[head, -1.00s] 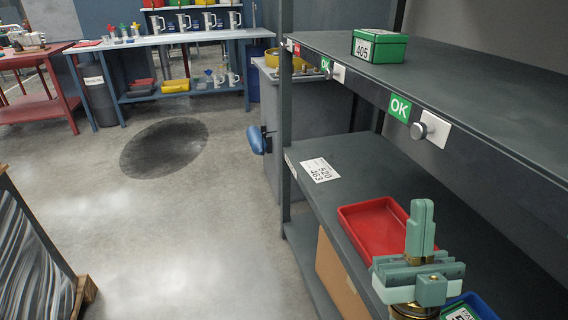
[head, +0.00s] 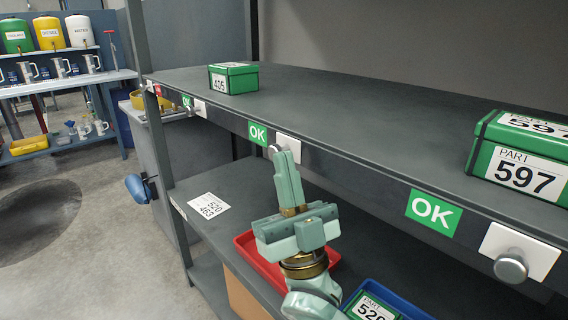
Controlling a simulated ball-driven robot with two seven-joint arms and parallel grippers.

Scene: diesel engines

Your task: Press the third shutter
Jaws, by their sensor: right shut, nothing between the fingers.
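Along the shelf's front edge, round grey push buttons sit on white plates beside green OK labels. One button (head: 510,266) is at the right, beside an OK label (head: 434,212). Another (head: 274,149) is near the middle, beside an OK label (head: 258,133), and partly hidden by my gripper. A smaller, farther one (head: 190,108) is at the left. My right gripper (head: 286,158) points upward in front of the middle button, shut and empty; I cannot tell whether it touches it. My left gripper is out of view.
On the upper shelf stand green box 405 (head: 233,78) and green box 597 (head: 520,158). Below are a red tray (head: 245,248) and a blue bin (head: 405,304) with another green box (head: 368,308). The upper shelf between the boxes is clear.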

